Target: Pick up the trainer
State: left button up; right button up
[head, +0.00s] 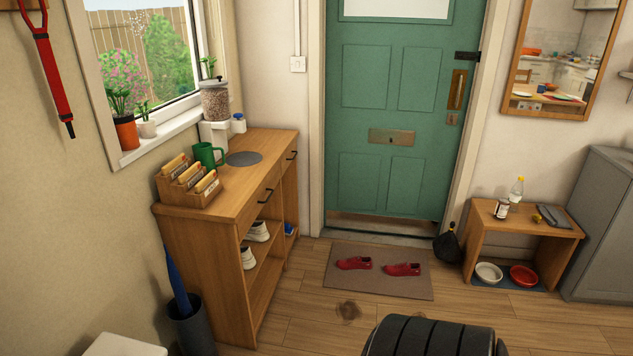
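A pair of white shoes that look like trainers sits in the open shelves of the wooden cabinet (226,250). One white shoe (257,231) is farther back, and the other white shoe (247,258) is nearer; the cabinet's side panel partly hides them. A small blue item (290,230), perhaps a shoe, lies farther along the shelf. Two red shoes lie apart on the doormat (378,288): a left red shoe (354,263) and a right red shoe (402,269). Neither of my grippers is in view.
The cabinet top holds a card box (188,185), a green mug (208,155) and a dispenser (215,105). An umbrella stand (190,328) stands at the cabinet's near end. A low bench (520,225) with bowls is right of the green door (390,120). Floor around the mat is mostly clear.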

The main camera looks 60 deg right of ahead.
aim_at(356, 262)
jog(key=z, duration=2.3)
jog(key=i, duration=0.25)
jog(key=u, duration=0.05)
